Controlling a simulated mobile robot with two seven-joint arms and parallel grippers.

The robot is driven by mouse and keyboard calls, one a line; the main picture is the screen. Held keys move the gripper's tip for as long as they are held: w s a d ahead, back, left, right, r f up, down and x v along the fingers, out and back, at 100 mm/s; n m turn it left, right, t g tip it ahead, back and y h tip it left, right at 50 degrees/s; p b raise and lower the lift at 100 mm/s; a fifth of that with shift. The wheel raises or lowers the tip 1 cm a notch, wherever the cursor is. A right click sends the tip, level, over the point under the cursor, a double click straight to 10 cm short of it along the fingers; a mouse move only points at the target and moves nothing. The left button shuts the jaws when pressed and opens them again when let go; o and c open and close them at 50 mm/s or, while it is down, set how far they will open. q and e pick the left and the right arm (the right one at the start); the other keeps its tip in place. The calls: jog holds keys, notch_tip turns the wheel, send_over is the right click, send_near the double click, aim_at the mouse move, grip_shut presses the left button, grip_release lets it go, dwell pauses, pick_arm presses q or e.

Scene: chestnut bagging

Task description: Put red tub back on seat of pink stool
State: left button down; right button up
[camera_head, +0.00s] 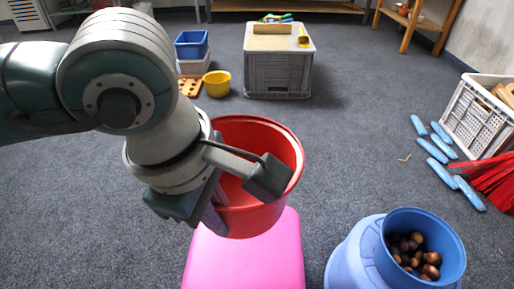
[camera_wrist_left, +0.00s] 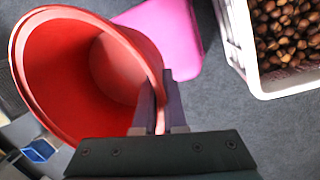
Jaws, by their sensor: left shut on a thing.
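The red tub (camera_head: 262,217) is in the middle of the head view, over the far part of the pink stool's seat (camera_head: 245,262). It looks empty and a little tilted. My left gripper (camera_head: 232,200) is shut on the tub's rim. In the left wrist view the fingers (camera_wrist_left: 160,112) pinch the wall of the red tub (camera_wrist_left: 45,75), and the pink stool (camera_wrist_left: 185,40) shows behind it. I cannot tell whether the tub's base touches the seat. My right gripper is not in view.
A blue tub of chestnuts (camera_head: 428,228) stands on a blue stool (camera_head: 350,255) at the right. A grey crate (camera_head: 279,75), a yellow tub (camera_head: 217,83) and a blue bin (camera_head: 191,43) are further back. A white crate of chestnuts (camera_wrist_left: 262,80) shows in the wrist view.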

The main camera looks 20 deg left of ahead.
pick_arm(q)
jog(key=shift+s+a+f+b+x, duration=0.2)
jog(key=shift+s+b+x, duration=0.35)
jog(key=shift+b+x, duration=1.6)
jog(key=shift+s+a+f+b+x, duration=0.1)
jog(key=shift+s+a+b+x, duration=0.55)
jog(key=shift+x, duration=2.85)
jog(key=shift+s+d+f+b+x, duration=0.1)
jog(key=shift+s+b+x, duration=0.3)
jog(key=shift+b+x, duration=1.9)
jog(key=c, duration=1)
grip_release()
jog(key=shift+f+p, duration=0.45)
jog(key=shift+p, duration=0.15)
